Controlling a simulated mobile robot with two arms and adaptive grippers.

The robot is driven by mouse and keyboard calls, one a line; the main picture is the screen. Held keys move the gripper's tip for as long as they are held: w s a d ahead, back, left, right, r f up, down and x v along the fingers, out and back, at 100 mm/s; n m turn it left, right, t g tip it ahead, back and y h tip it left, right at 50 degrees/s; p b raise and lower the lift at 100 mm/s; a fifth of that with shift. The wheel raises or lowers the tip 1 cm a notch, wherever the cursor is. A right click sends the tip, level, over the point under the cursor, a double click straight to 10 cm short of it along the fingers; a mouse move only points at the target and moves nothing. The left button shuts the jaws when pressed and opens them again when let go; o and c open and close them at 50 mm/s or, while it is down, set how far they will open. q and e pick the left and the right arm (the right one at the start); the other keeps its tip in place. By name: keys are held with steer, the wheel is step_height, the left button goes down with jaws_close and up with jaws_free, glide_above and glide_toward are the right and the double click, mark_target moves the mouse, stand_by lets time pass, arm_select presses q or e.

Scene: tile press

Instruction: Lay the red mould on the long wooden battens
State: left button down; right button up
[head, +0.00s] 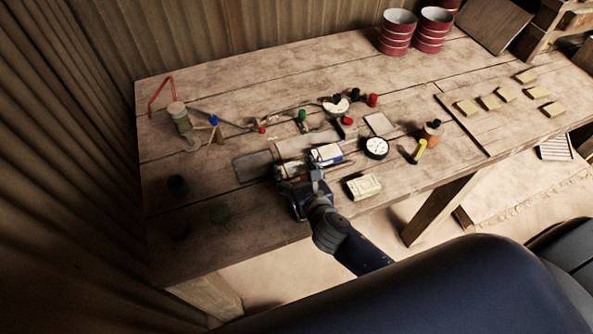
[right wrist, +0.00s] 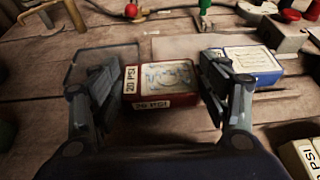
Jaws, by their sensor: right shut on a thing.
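The red mould (right wrist: 160,85) has a pale patterned top and "20 PSI" labels. In the right wrist view it sits between the two fingers of my right gripper (head: 299,178), which is shut on it. In the head view my gripper mostly hides the mould, near the front edge of the bench. I cannot tell whether the mould touches the bench top. I cannot surely pick out the long wooden battens. My left gripper is not in view.
A blue mould (head: 326,155) stands close to the right of my gripper, and a cream mould (head: 363,187) lies nearer the front edge. A dial gauge (head: 376,147), valves and fittings lie behind and right. Several small yellowish blocks (head: 490,102) lie on the bench's right.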

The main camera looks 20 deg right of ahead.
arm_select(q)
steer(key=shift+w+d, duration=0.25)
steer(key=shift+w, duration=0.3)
arm_select(e)
steer(key=shift+f, duration=0.2)
steer(key=o, duration=1.3)
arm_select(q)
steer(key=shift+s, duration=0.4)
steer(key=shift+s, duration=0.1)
